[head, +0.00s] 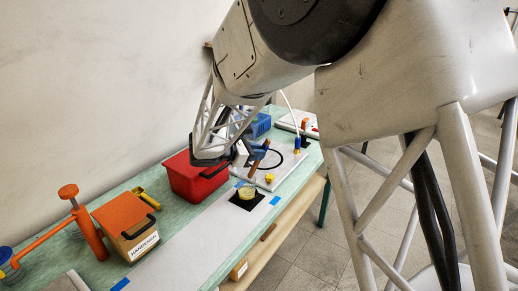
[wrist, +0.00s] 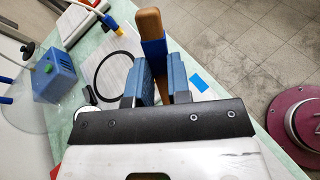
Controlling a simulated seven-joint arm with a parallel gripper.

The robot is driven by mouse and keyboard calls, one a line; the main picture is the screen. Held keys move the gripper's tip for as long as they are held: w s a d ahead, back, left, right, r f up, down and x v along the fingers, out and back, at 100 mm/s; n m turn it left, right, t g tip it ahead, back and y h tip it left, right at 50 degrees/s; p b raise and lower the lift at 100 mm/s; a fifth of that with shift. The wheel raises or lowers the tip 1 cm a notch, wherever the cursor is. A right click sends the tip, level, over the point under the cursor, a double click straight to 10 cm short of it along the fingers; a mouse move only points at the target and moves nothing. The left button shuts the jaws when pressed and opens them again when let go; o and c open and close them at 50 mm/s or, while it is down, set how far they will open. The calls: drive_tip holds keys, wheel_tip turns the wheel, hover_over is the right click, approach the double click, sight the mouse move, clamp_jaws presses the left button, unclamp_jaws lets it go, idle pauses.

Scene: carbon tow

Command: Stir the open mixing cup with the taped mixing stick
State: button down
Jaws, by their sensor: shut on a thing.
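My gripper (wrist: 160,78) is shut on the taped mixing stick (wrist: 149,22), a brown wooden stick with a blue tape band. The stick's upper end stands out beyond the blue fingers in the wrist view. In the head view the tilted stick (head: 260,153) shows beside my wrist. The open mixing cup (head: 246,194), small with yellowish contents, stands on a black square (head: 252,202) below the gripper. I cannot tell whether the stick's lower end is inside the cup. The cup is not visible in the wrist view.
A red bin (head: 190,180) stands close to the left of the cup. An orange-lidded hardener box (head: 126,225) and an orange pump (head: 90,232) are further left. A white board with a black ring (wrist: 118,72) and a blue box (wrist: 56,78) lie beyond. The grey strip (head: 185,240) is mostly clear.

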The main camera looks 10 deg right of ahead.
sight(252, 172)
drive_tip(key=shift+w+a+f, duration=0.15)
drive_tip(key=shift+a+f, duration=0.35)
drive_tip(key=shift+f, duration=0.75)
drive_tip(key=shift+w+a+f, duration=0.1)
drive_tip(key=shift+a+f, duration=0.45)
drive_tip(key=shift+f, duration=0.7)
drive_tip(key=shift+w+a+f, duration=0.15)
drive_tip(key=shift+a+f, duration=0.35)
drive_tip(key=shift+f, duration=0.75)
drive_tip(key=shift+f, duration=0.1)
drive_tip(key=shift+s+a, duration=0.1)
drive_tip(key=shift+a, duration=0.1)
drive_tip(key=shift+s, duration=0.1)
